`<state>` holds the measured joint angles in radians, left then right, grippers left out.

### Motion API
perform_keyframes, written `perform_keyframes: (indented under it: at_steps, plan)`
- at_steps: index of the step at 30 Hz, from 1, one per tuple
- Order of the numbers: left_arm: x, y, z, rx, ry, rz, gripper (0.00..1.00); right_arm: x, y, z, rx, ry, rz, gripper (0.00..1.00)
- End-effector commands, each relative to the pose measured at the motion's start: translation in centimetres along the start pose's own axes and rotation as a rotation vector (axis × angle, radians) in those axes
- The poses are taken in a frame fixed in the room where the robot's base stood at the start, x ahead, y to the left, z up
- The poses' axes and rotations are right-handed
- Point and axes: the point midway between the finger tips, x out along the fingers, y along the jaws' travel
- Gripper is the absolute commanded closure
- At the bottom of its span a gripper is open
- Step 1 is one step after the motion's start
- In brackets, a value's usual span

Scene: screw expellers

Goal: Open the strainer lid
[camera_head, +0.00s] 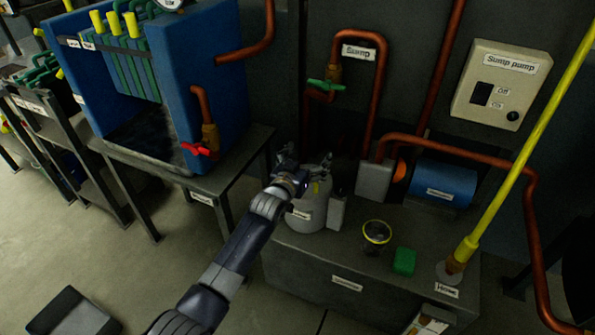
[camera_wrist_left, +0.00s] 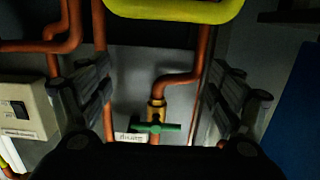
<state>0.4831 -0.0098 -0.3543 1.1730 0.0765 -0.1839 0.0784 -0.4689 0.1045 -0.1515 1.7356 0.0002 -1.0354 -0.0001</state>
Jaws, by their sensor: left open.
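The strainer appears to be the pale grey cylinder (camera_head: 306,213) with a label on its front, standing on the sump cabinet in the head view. My left gripper (camera_head: 303,170) is over its top and hides most of the lid. A small yellow part (camera_head: 316,187) shows beside the gripper. In the left wrist view my left gripper (camera_wrist_left: 156,75) is open, with one finger at each side. A yellow bar (camera_wrist_left: 165,10) crosses the top edge between the fingers; I cannot tell whether it touches them. My right gripper is not in view.
A green-handled valve (camera_head: 326,85) and copper pipes rise behind the strainer; the valve also shows in the left wrist view (camera_wrist_left: 156,127). A yellow-rimmed cup (camera_head: 377,232), green block (camera_head: 404,261) and blue pump motor (camera_head: 443,184) are to the right. A blue tank (camera_head: 205,75) stands left.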

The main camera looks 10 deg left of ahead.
Motion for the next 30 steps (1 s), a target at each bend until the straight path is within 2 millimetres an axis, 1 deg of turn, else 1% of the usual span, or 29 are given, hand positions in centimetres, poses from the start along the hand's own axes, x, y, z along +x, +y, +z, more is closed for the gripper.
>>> perform_keyframes:
  at_steps: [1,12,18,24,30]
  plan:
    - [-0.7,0.0,0.1,0.000,-0.001,-0.001,0.15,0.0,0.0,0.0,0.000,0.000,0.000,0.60]
    - [-5.8,0.1,0.0,0.001,0.000,0.002,0.15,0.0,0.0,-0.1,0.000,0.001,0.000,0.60]
    - [-8.0,0.2,0.0,0.002,0.000,0.003,0.15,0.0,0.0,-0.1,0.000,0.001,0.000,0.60]
    - [-8.8,0.3,-0.1,0.001,0.002,0.004,0.15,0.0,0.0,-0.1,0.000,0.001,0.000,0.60]
    - [-8.8,0.3,-0.1,0.001,0.002,0.004,0.15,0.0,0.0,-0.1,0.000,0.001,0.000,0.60]
